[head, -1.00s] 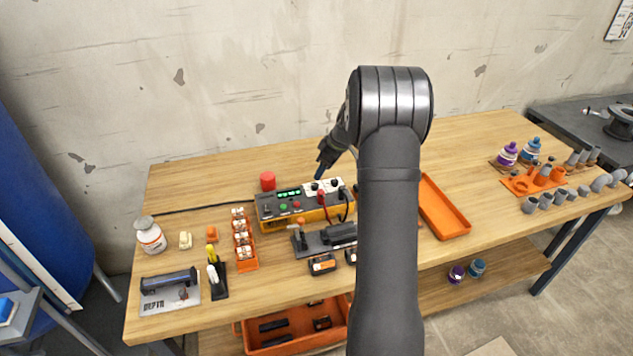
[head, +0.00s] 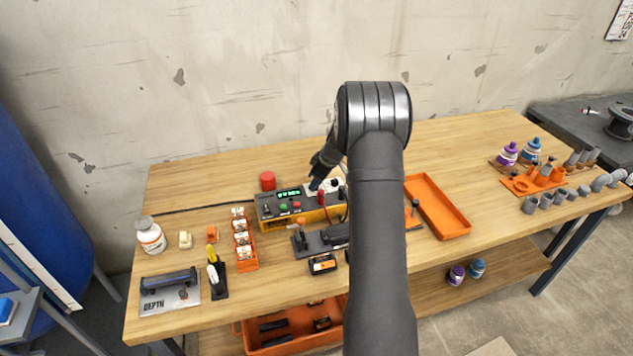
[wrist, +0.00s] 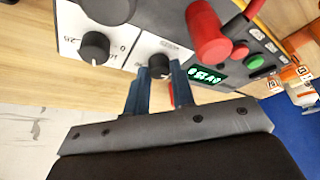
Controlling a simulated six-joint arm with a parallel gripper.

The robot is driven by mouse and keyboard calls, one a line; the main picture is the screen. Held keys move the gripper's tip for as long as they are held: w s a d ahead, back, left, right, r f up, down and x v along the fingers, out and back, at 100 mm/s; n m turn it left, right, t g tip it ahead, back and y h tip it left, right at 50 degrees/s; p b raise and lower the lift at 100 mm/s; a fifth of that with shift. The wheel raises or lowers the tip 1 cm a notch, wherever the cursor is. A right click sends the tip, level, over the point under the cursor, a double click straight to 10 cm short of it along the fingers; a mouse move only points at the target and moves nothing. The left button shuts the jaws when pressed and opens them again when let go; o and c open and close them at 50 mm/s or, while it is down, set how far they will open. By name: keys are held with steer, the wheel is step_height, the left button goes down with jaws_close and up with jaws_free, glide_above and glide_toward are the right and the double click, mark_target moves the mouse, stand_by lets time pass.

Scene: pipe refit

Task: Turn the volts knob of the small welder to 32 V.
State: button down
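The small welder (head: 275,224) is a yellow box on the bench with a dark panel, a lit green display, buttons and a white knob plate. In the wrist view its plate (wrist: 75,22) carries black knobs with printed scales. My gripper (wrist: 160,68) reaches down over this plate, with its two fingers apart. A small black knob (wrist: 158,64) sits between the fingertips; whether they touch it I cannot tell. Another black knob (wrist: 95,46) is left of it. The display (wrist: 207,76) is lit, but its digits are too small to read surely. My gripper (head: 312,182) also shows in the head view.
Red cable plugs (wrist: 208,38) stand out of the welder close beside the fingers. A rack of white-capped parts (head: 243,240) is left, and an orange tray (head: 437,205) lies right. The bench behind the welder is mostly clear.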

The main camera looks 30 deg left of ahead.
steer(key=shift+m, duration=0.4)
steer(key=m+t, duration=0.1)
steer(key=m, duration=0.2)
steer(key=shift+s+m+t, duration=0.15)
steer(key=shift+m+t, duration=0.25)
steer(key=m, duration=0.2)
steer(key=m+t+h, duration=0.1)
steer(key=m, duration=0.1)
steer(key=shift+s+a+m+t, duration=0.1)
steer(key=shift+m+t, duration=0.2)
steer(key=m, duration=0.2)
steer(key=m+h, duration=0.1)
steer(key=m, duration=0.1)
steer(key=shift+a+t+h, duration=0.1)
steer(key=shift+t+h, duration=0.2)
steer(key=shift+t, duration=0.1)
steer(key=m, duration=0.2)
steer(key=m+h, duration=0.1)
steer(key=m, duration=0.1)
steer(key=shift+a+h, duration=0.1)
steer(key=shift+h, duration=0.2)
steer(key=shift+m, duration=0.4)
steer(key=c, duration=1.2)
jaws_free()
steer(key=shift+c, duration=0.2)
